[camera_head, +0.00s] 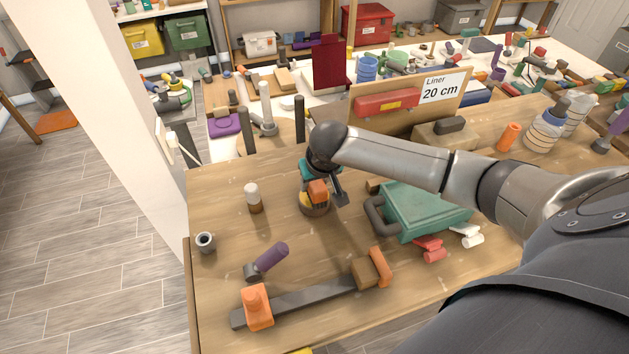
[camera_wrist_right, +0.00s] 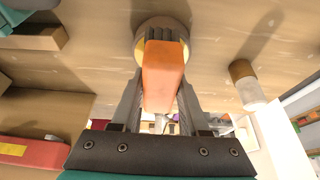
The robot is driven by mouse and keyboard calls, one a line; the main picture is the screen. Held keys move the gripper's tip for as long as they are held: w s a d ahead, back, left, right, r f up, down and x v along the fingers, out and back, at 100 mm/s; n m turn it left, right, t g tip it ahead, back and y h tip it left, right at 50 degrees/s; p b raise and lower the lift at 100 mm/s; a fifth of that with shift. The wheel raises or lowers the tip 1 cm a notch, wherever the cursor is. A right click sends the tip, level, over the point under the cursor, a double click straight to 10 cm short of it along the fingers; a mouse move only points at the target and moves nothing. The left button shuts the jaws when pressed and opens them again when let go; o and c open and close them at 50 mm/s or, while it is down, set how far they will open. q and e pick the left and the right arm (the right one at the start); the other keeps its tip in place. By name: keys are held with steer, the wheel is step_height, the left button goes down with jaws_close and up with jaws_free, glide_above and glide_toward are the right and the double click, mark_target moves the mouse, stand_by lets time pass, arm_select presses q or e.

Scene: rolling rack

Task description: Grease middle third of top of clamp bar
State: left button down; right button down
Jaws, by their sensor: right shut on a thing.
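The clamp bar (camera_head: 312,297) is a long dark grey bar lying near the table's front edge. It has an orange jaw (camera_head: 258,308) at its left end and a wooden block with an orange piece (camera_head: 374,269) at its right. My right gripper (camera_head: 324,186) is shut on an orange-handled brush (camera_head: 318,190), beyond the bar. The brush also shows in the right wrist view (camera_wrist_right: 163,75), its dark ridged end at a round pot (camera_head: 316,210) with a yellowish rim. I cannot tell whether the end touches the pot's contents. My left gripper is not in view.
A white-capped bottle (camera_head: 254,198) stands left of the pot. A teal box (camera_head: 425,208) stands right of the pot. Bare tabletop lies between pot and bar.

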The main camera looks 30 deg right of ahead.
steer(key=shift+s+f+p, duration=0.1)
steer(key=shift+p, duration=0.35)
stand_by(1.4)
step_height(320, 180, up, 7)
steer(key=p, duration=0.8)
steer(key=shift+p, duration=0.35)
stand_by(0.4)
steer(key=shift+w+a+b, duration=0.2)
steer(key=shift+b, duration=0.2)
steer(key=s+a+r+n+b, duration=0.1)
steer(key=s+a+b, duration=0.1)
steer(key=a+b, duration=0.4)
steer(key=s+a+n+y+b, duration=0.1)
steer(key=a+b, duration=0.4)
steer(key=b, duration=1.1)
steer(key=shift+s+a+r+n, duration=0.35)
steer(key=shift+s+r+n, duration=0.05)
steer(key=shift+s, duration=0.45)
